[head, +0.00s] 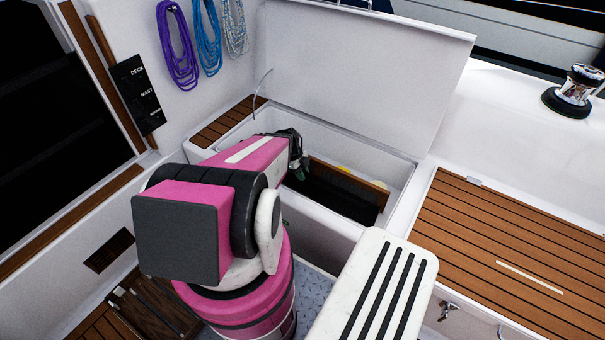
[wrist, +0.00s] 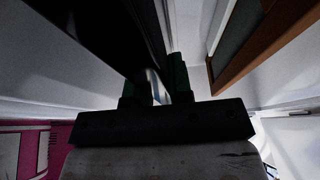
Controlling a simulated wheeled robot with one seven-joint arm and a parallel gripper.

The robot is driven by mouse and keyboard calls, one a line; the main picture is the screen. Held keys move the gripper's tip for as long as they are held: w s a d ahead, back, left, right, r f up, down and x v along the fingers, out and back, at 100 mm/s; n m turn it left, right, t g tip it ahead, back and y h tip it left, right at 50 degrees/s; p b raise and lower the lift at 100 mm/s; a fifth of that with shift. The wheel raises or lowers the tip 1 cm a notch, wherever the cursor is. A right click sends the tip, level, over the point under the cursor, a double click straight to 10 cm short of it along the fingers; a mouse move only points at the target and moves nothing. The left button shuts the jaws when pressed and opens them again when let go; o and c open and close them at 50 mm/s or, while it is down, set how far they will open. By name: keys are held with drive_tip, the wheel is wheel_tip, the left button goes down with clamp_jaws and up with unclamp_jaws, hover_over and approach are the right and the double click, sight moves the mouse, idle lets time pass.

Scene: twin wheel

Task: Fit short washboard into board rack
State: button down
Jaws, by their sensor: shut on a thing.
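My gripper (head: 299,168) reaches over the near left part of an open white locker in the head view; its dark green fingertips point down inside. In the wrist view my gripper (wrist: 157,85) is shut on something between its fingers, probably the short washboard. A dark flat panel (wrist: 100,30) runs along the left finger, but its join to the grip is too dark to tell. A wood-edged dark board (wrist: 243,50) stands to the right, apart from the fingers. It seems to match the wood-edged board (head: 350,182) inside the locker. I cannot make out the board rack for certain.
The locker's raised lid (head: 365,75) stands behind the opening. The locker's near rim (head: 330,222) and side walls bound the space around my gripper. A teak-slatted seat (head: 500,255) lies to the right. Coiled ropes (head: 207,40) hang on the left wall.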

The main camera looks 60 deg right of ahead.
drive_tip(key=shift+f, duration=2.3)
drive_tip(key=c, duration=0.9)
unclamp_jaws()
drive_tip(key=shift+c, duration=0.2)
drive_tip(key=v, duration=1)
drive_tip(key=shift+w+r, duration=0.15)
drive_tip(key=shift+r, duration=0.25)
